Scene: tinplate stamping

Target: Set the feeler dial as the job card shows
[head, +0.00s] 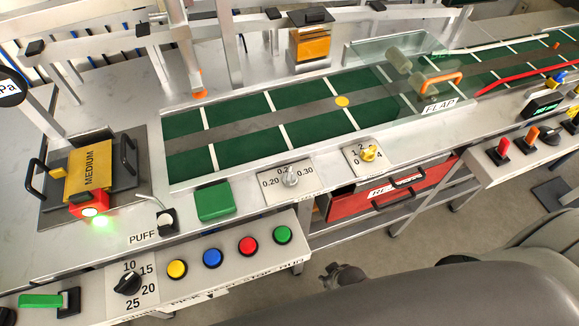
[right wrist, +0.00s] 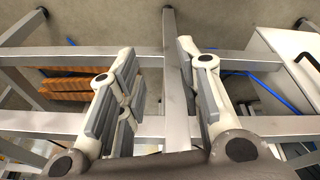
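The dial marked 0.20, 0.2-something and 0.30 has a grey knob (head: 290,178) on a pale plate at the front edge of the bench. I take it to be the feeler dial; its own name label is not readable. Its exact setting is too small to tell. I cannot make out a job card. My right gripper (head: 344,278) shows small and dark in the head view, low in front of the bench and apart from the dial. In the right wrist view the right gripper (right wrist: 160,95) is open and empty. My left gripper is out of view.
A yellow knob (head: 370,153) marked 0 to 4 sits right of the grey one, a green block (head: 214,202) left. A black dial (head: 128,282) and several coloured buttons are on the front panel. A red drawer (head: 350,205) is below. The wrist view shows metal frame bars (right wrist: 60,122).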

